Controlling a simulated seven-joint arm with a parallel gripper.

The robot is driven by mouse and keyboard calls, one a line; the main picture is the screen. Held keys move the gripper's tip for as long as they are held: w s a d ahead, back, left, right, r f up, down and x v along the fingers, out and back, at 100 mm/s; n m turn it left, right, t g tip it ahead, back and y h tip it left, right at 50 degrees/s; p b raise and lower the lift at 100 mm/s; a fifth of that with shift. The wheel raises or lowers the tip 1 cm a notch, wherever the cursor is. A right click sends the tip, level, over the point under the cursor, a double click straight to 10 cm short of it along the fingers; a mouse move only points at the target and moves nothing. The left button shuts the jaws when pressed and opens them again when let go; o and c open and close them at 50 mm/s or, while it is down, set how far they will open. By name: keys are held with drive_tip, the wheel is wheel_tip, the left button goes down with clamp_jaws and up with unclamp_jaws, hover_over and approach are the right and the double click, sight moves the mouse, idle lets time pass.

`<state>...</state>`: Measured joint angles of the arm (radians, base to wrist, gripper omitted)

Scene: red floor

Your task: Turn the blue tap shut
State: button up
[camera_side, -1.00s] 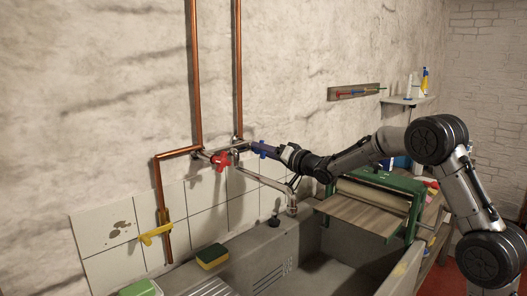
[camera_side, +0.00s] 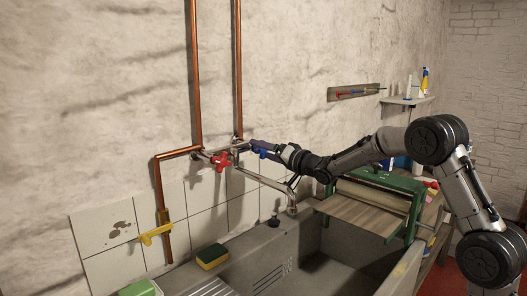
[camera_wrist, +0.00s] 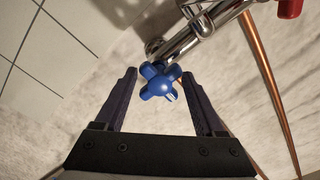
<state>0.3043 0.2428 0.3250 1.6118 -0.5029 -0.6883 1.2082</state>
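The blue tap (camera_side: 262,153) is a cross-shaped handle on the chrome mixer on the wall, to the right of the red tap (camera_side: 221,161). My gripper (camera_side: 259,147) reaches it from the right. In the wrist view the blue tap (camera_wrist: 160,82) sits between the tips of my gripper (camera_wrist: 158,76), whose two dark fingers are spread on either side of it. A gap shows on the left; the right fingertip is very close, and I cannot tell whether it touches. The red tap (camera_wrist: 289,8) is at the top right corner there.
Copper pipes (camera_side: 238,70) run up the wall. A yellow-handled valve (camera_side: 156,234) is at lower left. The spout (camera_side: 290,190) hangs over the stone sink (camera_side: 265,245). A sponge (camera_side: 211,256) lies on its edge. A green-framed roller press (camera_side: 385,185) stands below my arm.

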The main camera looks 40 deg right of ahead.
drive_tip(key=n, duration=1.2)
drive_tip(key=shift+f+n, duration=0.1)
drive_tip(key=shift+n, duration=0.2)
drive_tip(key=s, duration=1.3)
drive_tip(key=s+a+r+n+y, duration=0.1)
drive_tip(key=s+a+r, duration=0.5)
drive_tip(key=a+r, duration=0.3)
drive_tip(key=s+f+m+g+h, duration=0.1)
drive_tip(key=s+f+g, duration=0.1)
drive_tip(key=s, duration=0.4)
drive_tip(key=s+a+f+m+g+h, duration=0.1)
drive_tip(key=s+f+m+g, duration=0.1)
drive_tip(key=s+f, duration=0.2)
drive_tip(key=shift+s+f, duration=0.25)
drive_tip(key=shift+s, duration=0.75)
